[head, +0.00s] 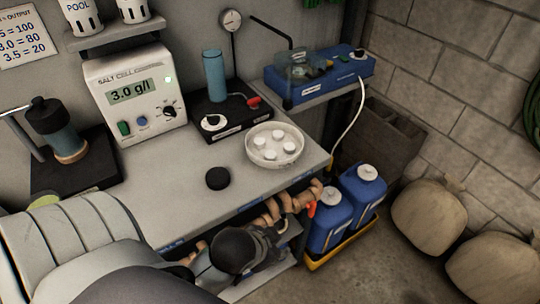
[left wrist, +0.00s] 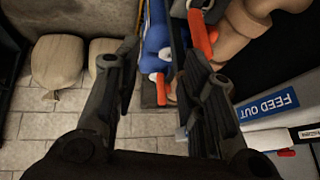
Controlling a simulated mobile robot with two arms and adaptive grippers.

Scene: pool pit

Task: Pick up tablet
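Several round white tablets (head: 270,154) sit in a shallow white dish (head: 274,161) near the bench's right end. My left arm comes in from the lower left of the head view, its dark wrist part by the bench's front edge, apart from the dish. In the left wrist view my left gripper (left wrist: 163,85) is open, with nothing between its fingers. No tablet or dish shows in that view. My right gripper is in neither view.
A black puck (head: 217,178) lies on the bench (head: 150,195) before the dish. The salt cell control box (head: 134,94) and black tester with a blue cylinder (head: 214,77) stand behind. Tan pipes with orange handles (left wrist: 200,34) run below. Blue jugs (head: 331,216) stand right.

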